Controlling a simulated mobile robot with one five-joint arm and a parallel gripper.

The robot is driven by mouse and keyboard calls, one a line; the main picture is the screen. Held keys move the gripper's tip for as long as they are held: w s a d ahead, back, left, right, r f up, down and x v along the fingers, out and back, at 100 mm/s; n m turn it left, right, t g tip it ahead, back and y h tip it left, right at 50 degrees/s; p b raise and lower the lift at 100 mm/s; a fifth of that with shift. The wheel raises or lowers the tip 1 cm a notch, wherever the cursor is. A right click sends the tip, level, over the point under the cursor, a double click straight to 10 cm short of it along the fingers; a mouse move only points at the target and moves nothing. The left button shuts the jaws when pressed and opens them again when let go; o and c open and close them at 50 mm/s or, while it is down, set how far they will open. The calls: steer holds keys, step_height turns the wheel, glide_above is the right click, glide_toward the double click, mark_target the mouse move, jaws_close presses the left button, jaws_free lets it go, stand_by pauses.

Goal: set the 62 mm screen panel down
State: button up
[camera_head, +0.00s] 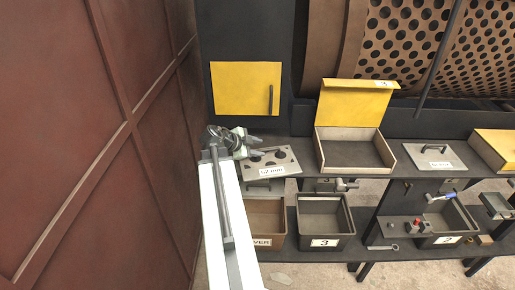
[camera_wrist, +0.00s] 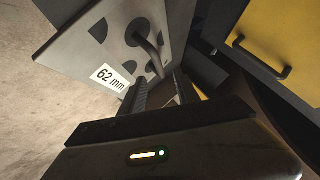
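The 62 mm screen panel (camera_head: 280,168) is a grey plate with dark round holes, a handle and a white "62 mm" label. In the head view it is at the left end of the dark bench; I cannot tell whether it rests fully on it. In the wrist view the panel (camera_wrist: 85,50) fills the upper left, its dark curved handle (camera_wrist: 150,48) reaching toward the gap between my fingers. My gripper (camera_wrist: 160,82) has its fingers apart, with no clear contact on the handle. In the head view my gripper (camera_head: 252,143) is at the panel's back left, and its fingertips are hard to make out.
An open box with a yellow lid (camera_head: 355,103) stands right of the panel. Another handled plate (camera_head: 434,157) lies farther right on the bench (camera_head: 400,130). Bins, including bin 3 (camera_head: 325,226), sit on the lower shelf. A rusty wall (camera_head: 90,150) closes the left side.

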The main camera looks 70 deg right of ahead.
mark_target(268, 149)
steer(key=b+x, duration=0.4)
steer(key=x, duration=0.3)
steer(key=shift+s+d+f, duration=0.1)
steer(key=shift+d+f, duration=0.1)
steer(key=shift+f, duration=0.05)
jaws_close()
stand_by(1.1)
